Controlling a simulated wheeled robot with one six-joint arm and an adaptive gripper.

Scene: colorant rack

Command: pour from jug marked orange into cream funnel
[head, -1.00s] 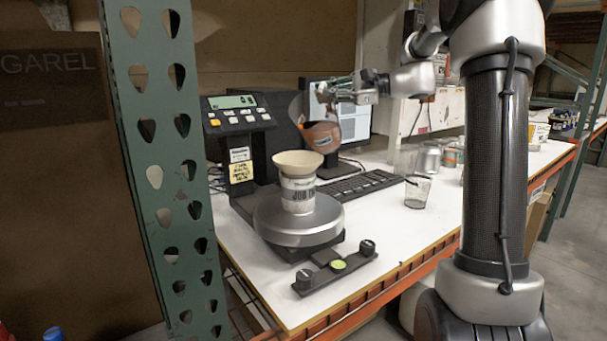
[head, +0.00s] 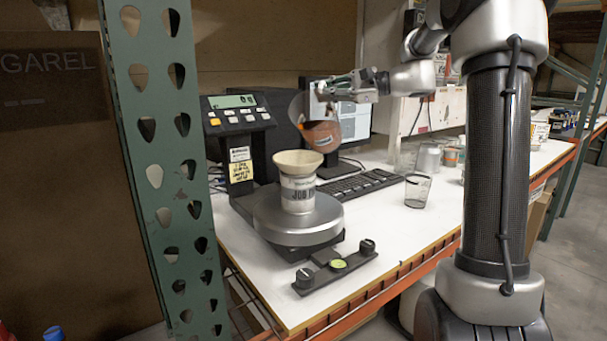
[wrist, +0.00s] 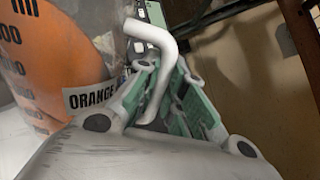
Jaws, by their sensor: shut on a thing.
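A clear jug (head: 321,134) with brown-orange liquid hangs tilted in the air, its mouth toward the left above the funnel. In the wrist view the jug (wrist: 45,62) shows orange liquid, black scale marks and a label reading ORANGE. My gripper (head: 330,92) is shut on the jug's white handle (wrist: 152,36); its green-padded fingers (wrist: 170,98) lie either side of it. The cream funnel (head: 297,161) sits upright in a can (head: 298,193) lettered JOB. The can stands on the round pan of a scale (head: 296,222). No stream of liquid is clear to see.
A scale display (head: 238,115) stands behind the pan, close left of the jug. A monitor (head: 352,110) and keyboard (head: 358,186) are behind. An empty glass beaker (head: 418,191) stands right. A black bar with knobs (head: 335,267) lies in front. A green post (head: 160,150) rises left.

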